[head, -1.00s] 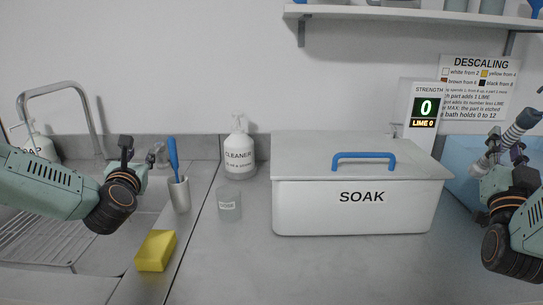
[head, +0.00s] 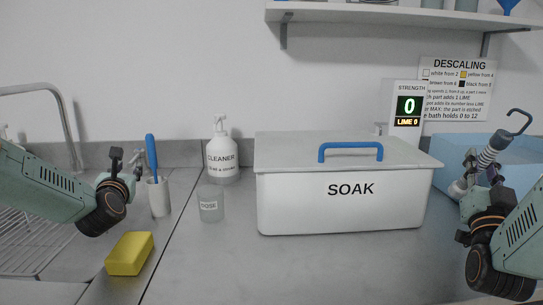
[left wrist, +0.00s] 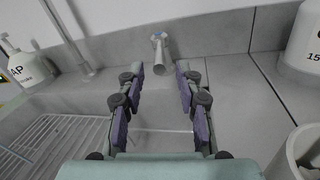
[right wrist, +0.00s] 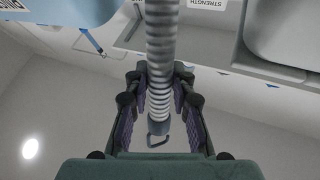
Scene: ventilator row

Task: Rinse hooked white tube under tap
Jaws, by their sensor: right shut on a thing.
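The hooked white tube (head: 489,151) is ribbed, with a dark open hook at its upper end. My right gripper (head: 480,178) is shut on it and holds it tilted up in front of the blue tub. In the right wrist view the tube (right wrist: 160,60) passes between the fingers, and a small loop shows at its lower end. The tap (head: 70,125) is a grey gooseneck at the far left over the sink, partly cut off by the frame. My left gripper (head: 127,162) is open and empty above the sink's right edge, well away from the tube.
The lidded SOAK box (head: 340,205) fills the middle counter. A yellow sponge (head: 129,254), a brush cup (head: 158,198), a small clear cup (head: 210,204) and the CLEANER bottle (head: 222,158) stand left of it. The blue tub (head: 520,150) is at right. The front counter is clear.

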